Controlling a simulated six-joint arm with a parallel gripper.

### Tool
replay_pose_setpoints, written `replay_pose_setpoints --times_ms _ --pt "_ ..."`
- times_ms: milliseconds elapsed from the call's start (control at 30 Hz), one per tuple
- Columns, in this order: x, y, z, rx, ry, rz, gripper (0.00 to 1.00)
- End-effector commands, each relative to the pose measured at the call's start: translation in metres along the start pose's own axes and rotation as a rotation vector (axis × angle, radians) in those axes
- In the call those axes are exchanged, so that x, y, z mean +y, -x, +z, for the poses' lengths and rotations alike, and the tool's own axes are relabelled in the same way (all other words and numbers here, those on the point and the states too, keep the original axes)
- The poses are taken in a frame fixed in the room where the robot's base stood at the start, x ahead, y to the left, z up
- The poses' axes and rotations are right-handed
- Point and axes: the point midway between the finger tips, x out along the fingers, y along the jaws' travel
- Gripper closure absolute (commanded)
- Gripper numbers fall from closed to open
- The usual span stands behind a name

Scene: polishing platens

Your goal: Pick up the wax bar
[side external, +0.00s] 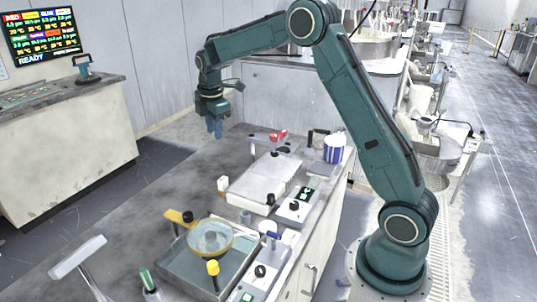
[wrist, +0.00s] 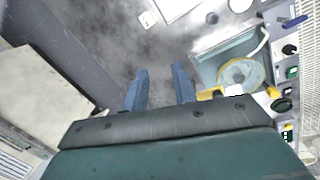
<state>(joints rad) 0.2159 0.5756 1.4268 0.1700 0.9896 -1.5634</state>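My gripper (side external: 214,128) hangs high over the far part of the grey bench, fingers pointing down. In the wrist view its two blue fingers (wrist: 160,80) stand apart with nothing between them. A small cream block (side external: 223,184), which looks like the wax bar, stands on the bench beside the left edge of a white tray. A small pale block (wrist: 147,19) at the top of the wrist view appears to be the same thing. My gripper is well apart from it; I cannot make out any label.
The white tray (side external: 262,190) lies right of the block. Nearer stands a basin (side external: 178,268) with a yellow-rimmed round platen (side external: 210,238) and yellow-handled parts. Red-knobbed fittings (side external: 278,136) and a blue-and-white tub (side external: 334,148) stand behind. The bench left of the block is clear.

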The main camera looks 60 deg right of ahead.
Motion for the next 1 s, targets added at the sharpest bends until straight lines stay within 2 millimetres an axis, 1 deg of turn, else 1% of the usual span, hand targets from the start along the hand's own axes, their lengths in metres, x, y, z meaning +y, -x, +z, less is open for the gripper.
replay_pose_setpoints --times_ms 33,300,400,500,600,700,1000 --pt "0.007 -0.016 0.003 -0.005 0.031 -0.014 0.73" --pt "0.034 -0.086 0.016 -0.02 0.219 -0.071 0.73" --pt "0.04 -0.111 0.021 -0.022 0.279 -0.09 0.73" --pt "0.044 -0.129 0.024 -0.022 0.328 -0.104 0.73" --pt "0.046 -0.141 0.027 -0.021 0.361 -0.113 0.73" --pt "0.047 -0.147 0.028 -0.021 0.376 -0.117 0.73" --pt "0.046 -0.152 0.029 -0.021 0.38 -0.119 0.73"
